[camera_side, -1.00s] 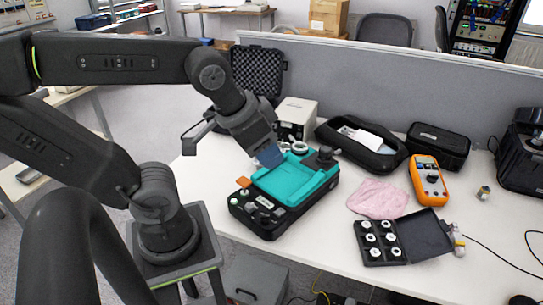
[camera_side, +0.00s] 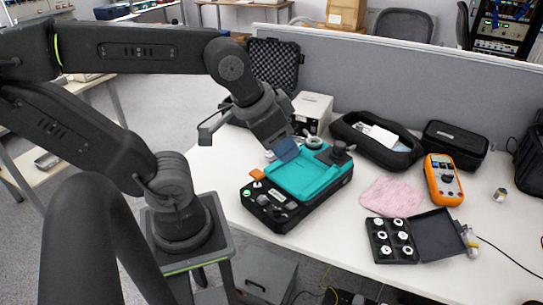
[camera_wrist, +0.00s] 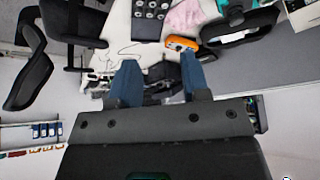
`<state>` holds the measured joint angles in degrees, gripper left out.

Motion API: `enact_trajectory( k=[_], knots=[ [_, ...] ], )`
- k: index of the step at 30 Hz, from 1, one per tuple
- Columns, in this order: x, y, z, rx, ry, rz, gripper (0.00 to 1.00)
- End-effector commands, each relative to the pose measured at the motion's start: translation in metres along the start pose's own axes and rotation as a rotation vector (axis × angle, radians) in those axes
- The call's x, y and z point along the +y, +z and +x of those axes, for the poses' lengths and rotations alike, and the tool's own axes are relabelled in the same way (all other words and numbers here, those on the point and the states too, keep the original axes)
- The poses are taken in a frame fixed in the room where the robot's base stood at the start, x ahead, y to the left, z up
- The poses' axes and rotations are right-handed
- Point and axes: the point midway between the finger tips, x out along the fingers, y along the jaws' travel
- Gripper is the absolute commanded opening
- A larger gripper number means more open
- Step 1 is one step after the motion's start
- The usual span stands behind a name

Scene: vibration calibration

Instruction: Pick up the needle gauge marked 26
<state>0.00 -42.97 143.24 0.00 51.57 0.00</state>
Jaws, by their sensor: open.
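Several white round gauges (camera_side: 382,236) sit in two columns in an open black case (camera_side: 435,236) at the front right of the table. Their markings are too small to read, so I cannot tell which is 26. The gauges also show at the top of the wrist view (camera_wrist: 152,5). My gripper (camera_side: 286,151) is tilted downward over the back left part of a turquoise-topped device (camera_side: 308,178), left of the case and well apart from it. In the wrist view my gripper (camera_wrist: 158,64) shows two blue fingers spread apart with nothing between them.
A pink cloth (camera_side: 391,195) lies behind the case, with an orange meter (camera_side: 443,180) to its right. A black pouch (camera_side: 362,150), a black box (camera_side: 455,144) and a white box (camera_side: 313,106) stand near the grey partition (camera_side: 400,72). White table shows between the device and the case.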

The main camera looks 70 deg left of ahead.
Motion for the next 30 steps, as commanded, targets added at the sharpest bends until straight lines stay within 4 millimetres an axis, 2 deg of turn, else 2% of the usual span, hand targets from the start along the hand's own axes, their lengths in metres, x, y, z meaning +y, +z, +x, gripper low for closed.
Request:
enact_trajectory(
  k=[8, 22, 30],
  knots=[
    [0.0, 0.0, 0.0, 0.0, 0.0, 0.0, 0.43],
    [0.0, 0.0, 0.0, 0.0, 0.0, 0.0, 0.86],
    [-0.0027, -0.0033, 0.0022, -0.003, -0.007, -0.012, 0.86]
  ],
)
